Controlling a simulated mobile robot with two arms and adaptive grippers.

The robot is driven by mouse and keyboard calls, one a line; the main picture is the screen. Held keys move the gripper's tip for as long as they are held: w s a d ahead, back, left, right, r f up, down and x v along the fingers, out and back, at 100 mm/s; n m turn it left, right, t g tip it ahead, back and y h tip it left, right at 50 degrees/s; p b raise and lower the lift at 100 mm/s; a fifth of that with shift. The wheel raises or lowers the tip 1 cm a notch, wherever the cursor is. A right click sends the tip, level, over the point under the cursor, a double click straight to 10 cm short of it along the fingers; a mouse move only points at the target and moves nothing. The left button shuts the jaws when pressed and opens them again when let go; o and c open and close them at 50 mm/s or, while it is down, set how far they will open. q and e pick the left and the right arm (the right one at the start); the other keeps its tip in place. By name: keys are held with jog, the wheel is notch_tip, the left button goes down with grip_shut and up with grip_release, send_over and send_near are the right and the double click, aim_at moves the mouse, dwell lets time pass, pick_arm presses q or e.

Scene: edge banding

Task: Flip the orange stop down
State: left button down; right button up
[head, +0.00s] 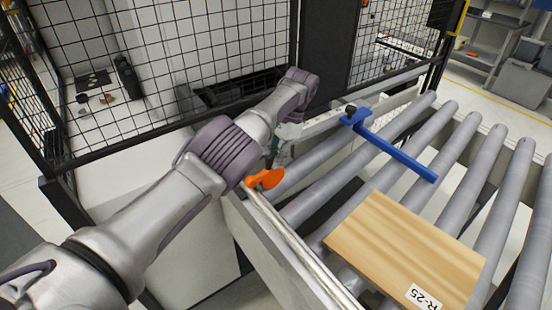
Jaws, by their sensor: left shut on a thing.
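The orange stop (265,179) sits at the near left edge of the roller conveyor, by the side rail. It sticks out to the right of my left arm's wrist, and part of it is hidden. My left gripper (277,160) is just above and behind the orange stop, partly hidden by my own arm. It is shut on the orange stop, though the contact itself is hard to see. My right gripper is not in view.
A wooden board (405,250) labelled R-25 lies on the rollers at the right front. A blue bar (395,150) crosses the rollers behind it. A black mesh fence (200,60) stands behind the conveyor. Grey shelving (490,45) is at the far right.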

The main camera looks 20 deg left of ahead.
pick_arm(q)
jog(key=shift+s+f, duration=0.15)
jog(key=shift+f, duration=0.15)
jog(key=c, duration=1.1)
grip_release()
jog(key=shift+r, duration=0.1)
jog(key=r, duration=0.5)
jog(key=shift+w+r, duration=0.2)
jog(key=shift+s+r, duration=0.1)
jog(key=shift+r, duration=2.15)
